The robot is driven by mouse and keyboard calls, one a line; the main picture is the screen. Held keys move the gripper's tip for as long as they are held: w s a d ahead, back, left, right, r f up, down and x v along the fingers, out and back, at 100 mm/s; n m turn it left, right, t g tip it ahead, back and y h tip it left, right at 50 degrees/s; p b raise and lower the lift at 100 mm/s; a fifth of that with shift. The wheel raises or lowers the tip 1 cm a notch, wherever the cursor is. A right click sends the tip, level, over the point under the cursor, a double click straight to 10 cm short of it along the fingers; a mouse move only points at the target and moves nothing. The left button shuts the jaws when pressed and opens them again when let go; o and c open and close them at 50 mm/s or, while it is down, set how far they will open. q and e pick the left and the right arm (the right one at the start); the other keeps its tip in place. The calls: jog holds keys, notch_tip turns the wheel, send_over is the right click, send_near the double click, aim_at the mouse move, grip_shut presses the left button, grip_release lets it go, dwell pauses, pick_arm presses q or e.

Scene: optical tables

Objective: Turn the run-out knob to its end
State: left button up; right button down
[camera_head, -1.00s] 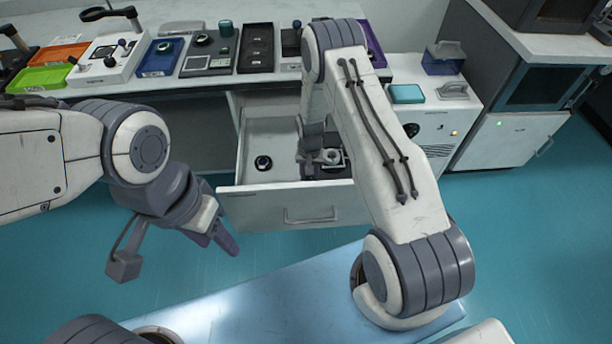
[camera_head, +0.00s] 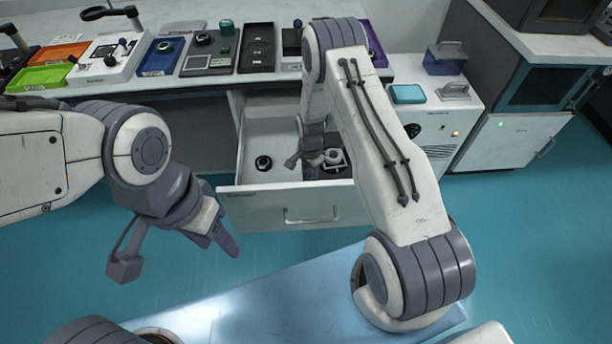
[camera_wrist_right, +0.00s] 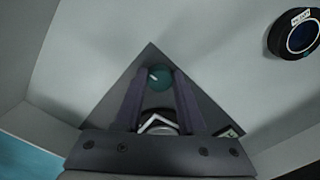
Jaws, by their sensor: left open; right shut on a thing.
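A green round knob (camera_wrist_right: 158,79) with a white pointer mark sits between my right fingertips in the right wrist view. My right gripper (camera_wrist_right: 157,84) is shut on it. A dark triangular plate (camera_wrist_right: 150,57) lies behind the knob. In the head view my right gripper (camera_head: 312,171) reaches down into the open drawer (camera_head: 274,128), and the knob is hidden there. A pale ring-shaped part (camera_head: 332,157) on a dark base shows beside it. My left gripper (camera_head: 226,240) is open and empty, in front of the drawer and to its left.
A black round labelled part (camera_head: 263,162) lies in the drawer left of my right gripper; the right wrist view shows a black labelled ring (camera_wrist_right: 297,34). Trays and instruments line the bench above. A white box unit (camera_head: 432,115) stands to the right.

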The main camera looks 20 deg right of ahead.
aim_at(309, 178)
jog(key=shift+a, duration=0.15)
dwell(0.3)
jog(key=c, duration=0.5)
grip_release()
jog(key=shift+w, duration=0.1)
notch_tip(309, 178, up, 10)
jog(key=shift+r, duration=0.2)
